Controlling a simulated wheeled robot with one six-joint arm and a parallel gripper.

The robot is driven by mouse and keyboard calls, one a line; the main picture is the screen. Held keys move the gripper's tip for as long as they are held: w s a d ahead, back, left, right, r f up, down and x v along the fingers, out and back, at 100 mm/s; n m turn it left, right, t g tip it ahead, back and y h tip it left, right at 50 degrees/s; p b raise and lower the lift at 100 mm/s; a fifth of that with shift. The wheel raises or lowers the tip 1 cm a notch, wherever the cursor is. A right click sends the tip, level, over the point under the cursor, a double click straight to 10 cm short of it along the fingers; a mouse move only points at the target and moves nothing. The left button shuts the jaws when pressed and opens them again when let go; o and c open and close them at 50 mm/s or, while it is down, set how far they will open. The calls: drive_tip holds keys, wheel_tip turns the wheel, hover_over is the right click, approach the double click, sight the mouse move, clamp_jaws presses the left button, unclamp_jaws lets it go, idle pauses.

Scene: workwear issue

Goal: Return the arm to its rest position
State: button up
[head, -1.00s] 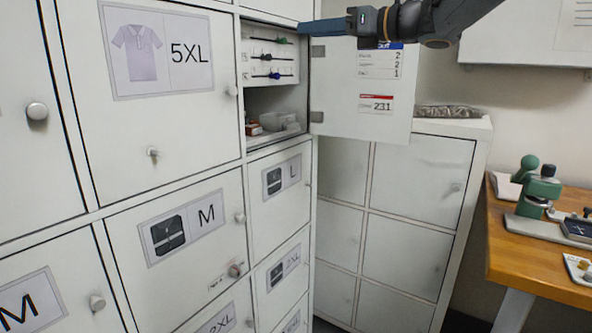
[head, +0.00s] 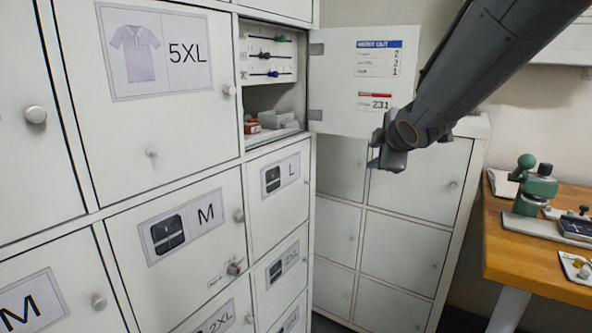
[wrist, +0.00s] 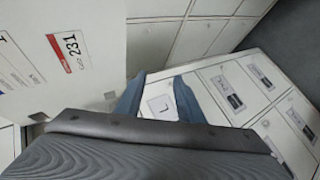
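My gripper (head: 376,158) hangs from my dark arm in front of the lower right lockers in the head view, near the bottom edge of the open locker door (head: 352,103). In the wrist view my gripper (wrist: 158,92) shows two blue fingers spread apart with nothing between them. The locker door marked "L" (wrist: 160,106) shows behind the gap, at a distance. The open door also fills the upper left of the wrist view (wrist: 100,50).
The open locker (head: 272,98) holds a panel of coloured sliders and small boxes. Closed lockers (head: 170,230) fill the left. A wooden bench (head: 540,262) with a green device (head: 537,190) stands at the right. Floor room between them looks narrow.

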drive_tip(key=s+d+f+m+g+h, duration=0.2)
drive_tip(key=s+f+m+g, duration=0.45)
drive_tip(key=s+f, duration=0.65)
drive_tip(key=s+a+f+m+g, duration=0.1)
drive_tip(key=s+f+m, duration=0.2)
drive_tip(key=s, duration=0.3)
drive_tip(key=s+a+f+m+g+y, duration=0.1)
drive_tip(key=s+f+m+g, duration=0.1)
drive_tip(key=s, duration=0.5)
drive_tip(key=s+a+f+m+g, duration=0.1)
drive_tip(key=s+f+m+g, duration=0.1)
drive_tip(key=s+f+m, duration=0.2)
drive_tip(key=s+m, duration=0.1)
drive_tip(key=s, duration=0.1)
drive_tip(key=shift+s+p, duration=0.35)
drive_tip(key=shift+s, duration=0.05)
